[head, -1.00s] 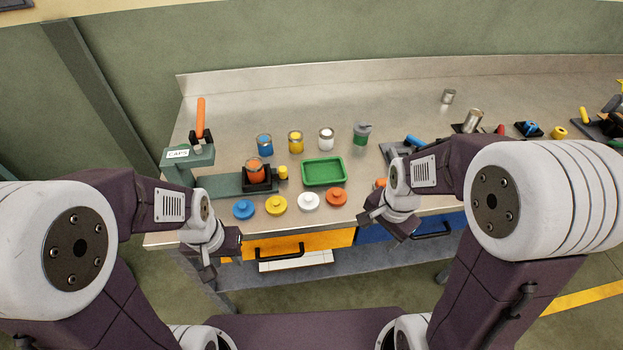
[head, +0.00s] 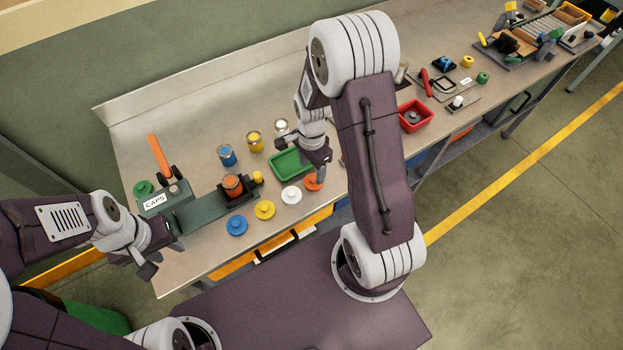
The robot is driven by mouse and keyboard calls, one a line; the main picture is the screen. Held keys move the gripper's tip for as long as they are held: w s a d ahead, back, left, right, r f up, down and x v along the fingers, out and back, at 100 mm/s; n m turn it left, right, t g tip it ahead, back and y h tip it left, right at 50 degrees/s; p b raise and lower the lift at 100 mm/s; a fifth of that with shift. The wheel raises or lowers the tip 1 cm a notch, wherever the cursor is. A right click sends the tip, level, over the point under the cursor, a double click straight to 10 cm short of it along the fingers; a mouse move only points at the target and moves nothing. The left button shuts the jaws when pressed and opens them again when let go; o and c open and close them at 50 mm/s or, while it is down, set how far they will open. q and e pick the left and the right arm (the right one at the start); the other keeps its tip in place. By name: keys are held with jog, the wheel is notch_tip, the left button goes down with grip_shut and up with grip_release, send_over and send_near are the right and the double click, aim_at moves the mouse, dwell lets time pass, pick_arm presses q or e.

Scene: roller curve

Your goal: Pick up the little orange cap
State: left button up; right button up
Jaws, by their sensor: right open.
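The little orange cap (head: 313,182) lies on the bench near its front edge, at the right end of a row of knobbed caps. My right gripper (head: 322,169) is open, pointing down just above and behind it. Part of the cap is hidden by a finger, and I cannot tell whether they touch. My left gripper (head: 160,260) hangs at the front left corner of the bench, away from the caps. It is small and dark, and its jaw opening is unclear.
White (head: 291,194), yellow (head: 265,210) and blue (head: 237,225) caps lie left of the orange one. A green tray (head: 290,163) is close behind. An orange jar (head: 232,185) stands in a dark fixture. A red bin (head: 415,115) is farther right.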

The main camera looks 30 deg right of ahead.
aim_at(313, 179)
jog(key=shift+w+a+f, duration=0.1)
jog(key=shift+f, duration=0.3)
jog(key=f, duration=0.1)
jog(key=s+d+f+p, duration=0.1)
jog(key=shift+f, duration=0.3)
notch_tip(313, 179, down, 2)
jog(key=shift+w+a+f, duration=0.1)
jog(key=shift+w+a, duration=0.05)
jog(key=shift+w+f, duration=0.1)
jog(key=shift+w, duration=0.1)
jog(key=shift+s, duration=0.2)
jog(key=c, duration=0.9)
jog(key=shift+c, duration=0.2)
jog(key=shift+w, duration=0.15)
